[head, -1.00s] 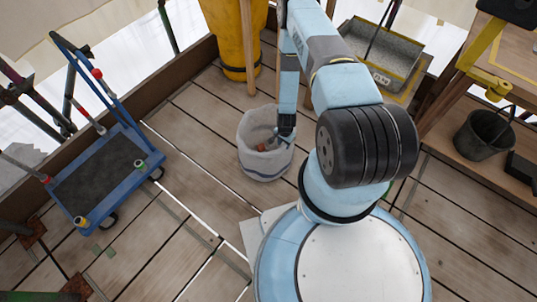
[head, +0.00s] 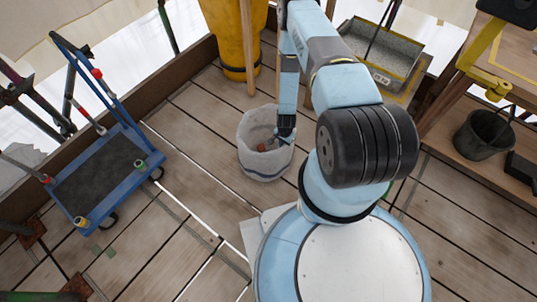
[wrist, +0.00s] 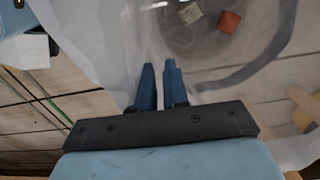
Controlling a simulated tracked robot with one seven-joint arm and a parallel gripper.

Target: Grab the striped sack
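The striped sack (head: 265,166) is pale, open-topped, with a dark stripe round it. It stands upright on the plank floor in front of my base in the head view. My gripper (head: 285,136) points down at its right rim. In the wrist view the sack's cloth (wrist: 78,30) spreads on both sides of the fingers, and its dark stripe shows at the right. My gripper's two blue fingers (wrist: 160,85) are close together, with pale cloth in the narrow gap between them. A red block (wrist: 229,21) and a pale block (wrist: 190,12) lie inside the sack.
A blue trolley (head: 104,178) stands at left. A yellow container (head: 236,40) and a wooden post (head: 247,50) are behind the sack. A grey trough (head: 378,55) is at back right, and a dark bucket (head: 484,135) sits on the right shelf. The floor left of the sack is clear.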

